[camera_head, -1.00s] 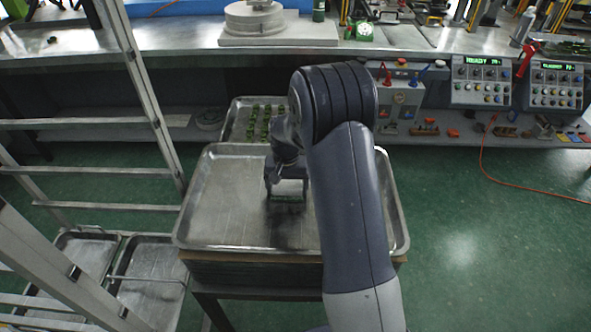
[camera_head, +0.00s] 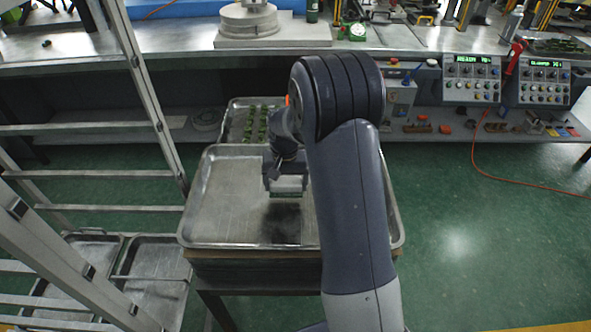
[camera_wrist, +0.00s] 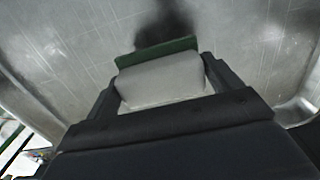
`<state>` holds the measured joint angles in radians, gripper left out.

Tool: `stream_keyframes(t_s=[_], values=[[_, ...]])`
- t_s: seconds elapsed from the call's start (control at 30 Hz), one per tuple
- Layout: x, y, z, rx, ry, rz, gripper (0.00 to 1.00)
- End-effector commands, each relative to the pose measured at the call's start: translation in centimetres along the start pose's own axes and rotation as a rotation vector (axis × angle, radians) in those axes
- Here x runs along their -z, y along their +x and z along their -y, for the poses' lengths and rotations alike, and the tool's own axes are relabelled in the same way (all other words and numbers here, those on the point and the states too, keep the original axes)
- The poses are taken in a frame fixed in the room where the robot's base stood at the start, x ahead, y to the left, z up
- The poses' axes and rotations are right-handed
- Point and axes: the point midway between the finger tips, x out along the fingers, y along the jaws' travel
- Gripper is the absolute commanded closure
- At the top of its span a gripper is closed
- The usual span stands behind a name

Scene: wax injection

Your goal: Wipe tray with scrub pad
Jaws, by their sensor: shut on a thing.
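The metal tray (camera_head: 222,205) lies on a dark stand with a wooden top edge, in the middle of the head view. A dark smudge (camera_head: 283,222) marks its surface right of centre. My gripper (camera_head: 286,183) is over the tray, behind the smudge as the head camera sees it. It is shut on the scrub pad (camera_wrist: 162,84), a light grey block with a green scrubbing layer. In the wrist view the pad sits between both fingers, with the dark smudge (camera_wrist: 163,29) beyond its green edge. I cannot tell whether the pad touches the tray. My arm hides the tray's right part.
A second tray (camera_head: 234,126) with small green pieces stands behind. A metal ladder (camera_head: 150,95) rises at the left, with more trays (camera_head: 155,292) low beside it. A long workbench (camera_head: 180,40) runs along the back. Green floor is open at the right.

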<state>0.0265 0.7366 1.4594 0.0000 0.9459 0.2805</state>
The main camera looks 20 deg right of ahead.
Motion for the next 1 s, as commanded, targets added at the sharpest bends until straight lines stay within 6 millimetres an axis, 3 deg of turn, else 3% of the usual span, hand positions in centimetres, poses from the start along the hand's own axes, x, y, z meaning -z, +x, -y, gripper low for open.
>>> stream_keyframes(t_s=[0.33, 1.0], values=[[-0.3, -3.1, -0.3, 0.000, -0.001, -0.001, 0.39], [-0.3, -3.2, -0.3, 0.000, -0.001, 0.000, 0.39]])
